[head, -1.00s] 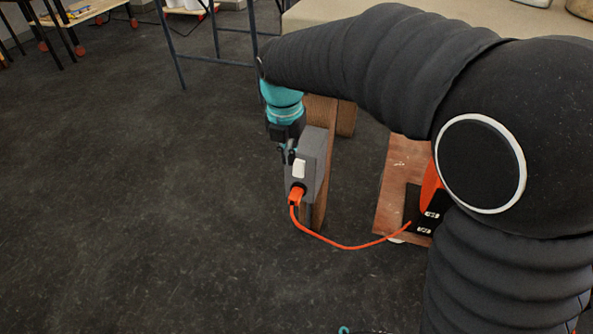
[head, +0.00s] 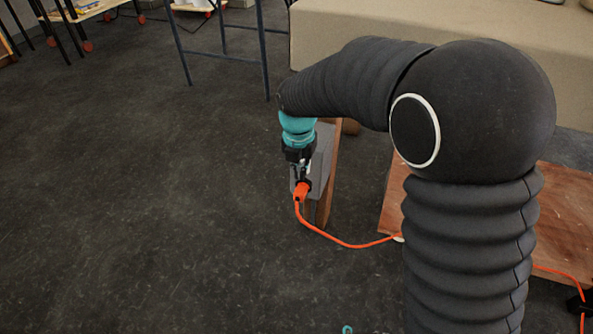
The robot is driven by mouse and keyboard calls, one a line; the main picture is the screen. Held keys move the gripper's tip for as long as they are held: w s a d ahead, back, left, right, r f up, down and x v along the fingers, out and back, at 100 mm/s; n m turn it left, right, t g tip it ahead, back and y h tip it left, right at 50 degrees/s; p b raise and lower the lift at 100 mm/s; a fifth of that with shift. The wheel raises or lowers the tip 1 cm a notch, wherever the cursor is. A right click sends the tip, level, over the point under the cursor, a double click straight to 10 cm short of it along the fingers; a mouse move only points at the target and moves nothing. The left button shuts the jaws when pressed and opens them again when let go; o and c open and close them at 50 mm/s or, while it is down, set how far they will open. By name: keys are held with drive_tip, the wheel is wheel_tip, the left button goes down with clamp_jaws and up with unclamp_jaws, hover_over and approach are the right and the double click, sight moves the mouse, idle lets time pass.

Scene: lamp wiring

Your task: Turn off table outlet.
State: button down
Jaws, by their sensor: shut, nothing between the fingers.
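The table outlet is a grey box (head: 322,160) on the side of a wooden post (head: 325,205). An orange plug (head: 301,190) sits in its lower front, with an orange cord (head: 335,240) running down and right. My gripper (head: 301,177) is shut and empty, pointing down at the front of the box, just above the plug. It covers the place of the white switch, so the switch's position is hidden. I cannot tell whether the fingertips touch the switch or the box.
A wooden board (head: 393,200) lies to the right, partly behind my arm. The orange cord reaches it and shows again at the lower right. A beige table or bench (head: 430,40) stands behind. The dark floor (head: 130,200) at left is clear.

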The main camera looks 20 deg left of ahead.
drive_tip(key=shift+w, duration=0.65)
drive_tip(key=shift+f, duration=0.15)
drive_tip(key=shift+d+f+b, duration=0.1)
drive_tip(key=shift+f+b, duration=0.05)
drive_tip(key=shift+b, duration=0.2)
drive_tip(key=shift+w+t, duration=0.2)
drive_tip(key=shift+t, duration=0.2)
drive_tip(key=shift+r, duration=0.3)
drive_tip(key=shift+r+p, duration=0.7)
drive_tip(key=shift+p, duration=0.15)
